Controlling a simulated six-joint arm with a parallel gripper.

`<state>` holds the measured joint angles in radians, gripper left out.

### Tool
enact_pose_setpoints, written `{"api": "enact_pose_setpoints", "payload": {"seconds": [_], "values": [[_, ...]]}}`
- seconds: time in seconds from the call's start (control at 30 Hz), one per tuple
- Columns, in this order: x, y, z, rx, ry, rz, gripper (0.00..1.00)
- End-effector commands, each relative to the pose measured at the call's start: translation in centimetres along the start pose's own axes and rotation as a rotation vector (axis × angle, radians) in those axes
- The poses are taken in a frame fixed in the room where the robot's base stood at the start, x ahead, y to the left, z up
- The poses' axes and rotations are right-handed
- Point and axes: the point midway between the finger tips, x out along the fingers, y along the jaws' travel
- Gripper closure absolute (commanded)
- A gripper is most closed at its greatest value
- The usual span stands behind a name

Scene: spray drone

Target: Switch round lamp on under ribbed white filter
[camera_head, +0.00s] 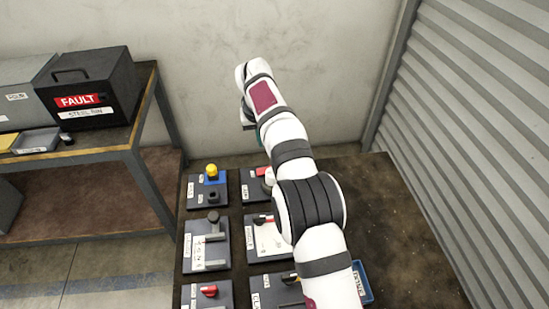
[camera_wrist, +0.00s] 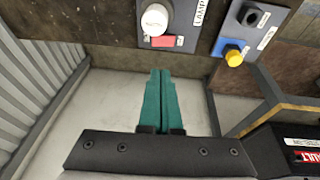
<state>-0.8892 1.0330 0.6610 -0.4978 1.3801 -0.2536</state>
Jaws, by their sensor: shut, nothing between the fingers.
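The lamp panel (camera_wrist: 183,14) is a dark plate at the top of the wrist view, with a label that seems to read LAMP. On it is a round white cap (camera_wrist: 155,19), which fits the white filter; its ribs are hard to make out and any lamp beneath is hidden. A red switch (camera_wrist: 167,41) sits beside the cap. In the head view the red switch (camera_head: 263,171) and cap (camera_head: 269,177) show partly behind my arm. My gripper (camera_wrist: 160,72) has teal fingers, closed together and empty, apart from the panel. In the head view it is mostly hidden.
Beside the lamp panel is a panel with a yellow knob on a blue base (camera_head: 212,174). Nearer panels carry a grey lever (camera_head: 214,228), a black-and-red switch (camera_head: 264,219) and a red knob (camera_head: 209,291). A shelf with a FAULT box (camera_head: 92,88) stands left; a corrugated shutter (camera_head: 490,110) is right.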

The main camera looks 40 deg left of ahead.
Motion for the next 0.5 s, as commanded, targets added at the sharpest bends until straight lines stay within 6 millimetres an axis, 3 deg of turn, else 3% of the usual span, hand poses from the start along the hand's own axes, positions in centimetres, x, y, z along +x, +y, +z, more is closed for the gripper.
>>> {"api": "enact_pose_setpoints", "payload": {"seconds": [0.27, 0.37, 0.5], "values": [[0.1, 0.1, 0.0, 0.002, 0.0, 0.0, 1.0], [1.1, 0.1, 0.0, 0.003, -0.002, 0.0, 1.0], [3.9, 0.1, 0.1, 0.004, -0.003, 0.0, 1.0]]}}
